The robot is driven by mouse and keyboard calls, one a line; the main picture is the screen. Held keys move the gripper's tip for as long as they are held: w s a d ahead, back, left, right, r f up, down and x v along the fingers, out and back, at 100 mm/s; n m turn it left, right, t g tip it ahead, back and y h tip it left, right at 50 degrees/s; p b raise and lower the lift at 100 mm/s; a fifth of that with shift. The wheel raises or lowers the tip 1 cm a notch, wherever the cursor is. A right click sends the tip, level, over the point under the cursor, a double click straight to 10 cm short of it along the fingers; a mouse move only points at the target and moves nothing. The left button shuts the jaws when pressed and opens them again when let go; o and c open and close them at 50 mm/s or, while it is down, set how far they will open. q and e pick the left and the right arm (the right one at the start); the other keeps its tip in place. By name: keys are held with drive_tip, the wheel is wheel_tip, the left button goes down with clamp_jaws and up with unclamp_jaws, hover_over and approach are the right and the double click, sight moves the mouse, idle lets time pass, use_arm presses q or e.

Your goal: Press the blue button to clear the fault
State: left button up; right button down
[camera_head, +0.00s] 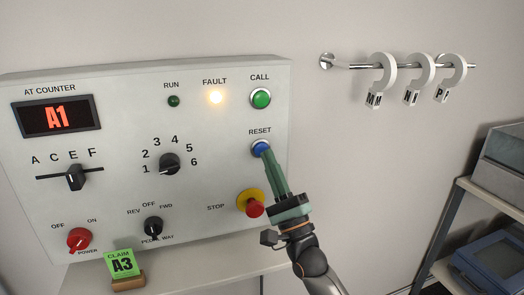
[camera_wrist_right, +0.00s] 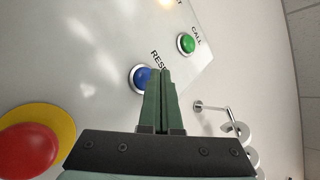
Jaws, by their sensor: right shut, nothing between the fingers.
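The blue button (camera_head: 260,148), labelled RESET, sits on the right side of the grey control panel (camera_head: 120,128). My right gripper (camera_head: 268,154) is shut and empty, with its green fingertips at the lower right edge of the button. I cannot tell whether they touch it. In the right wrist view the blue button (camera_wrist_right: 143,77) shows partly behind the fingers (camera_wrist_right: 162,74). The FAULT lamp (camera_head: 216,97) glows warm white. My left gripper is not in view.
The red STOP button (camera_head: 254,209) on its yellow base is just left of my right gripper. The green CALL button (camera_head: 260,98) is above. A claim card (camera_head: 122,264) stands on the ledge below. A wall rail (camera_head: 350,66) with hooks and a shelf unit (camera_head: 490,190) are at right.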

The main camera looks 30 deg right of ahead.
drive_tip(key=shift+w, duration=0.15)
drive_tip(key=shift+w+d, duration=0.1)
drive_tip(key=shift+w, duration=0.15)
drive_tip(key=shift+w+d, duration=0.1)
drive_tip(key=shift+w, duration=0.35)
idle(0.6)
drive_tip(key=shift+s, duration=0.1)
drive_tip(key=shift+s+a, duration=0.2)
drive_tip(key=shift+s, duration=0.6)
drive_tip(key=s, duration=0.2)
drive_tip(key=s+a+p, duration=0.1)
drive_tip(key=s, duration=0.1)
drive_tip(key=shift+s+a, duration=0.1)
drive_tip(key=shift+s, duration=0.3)
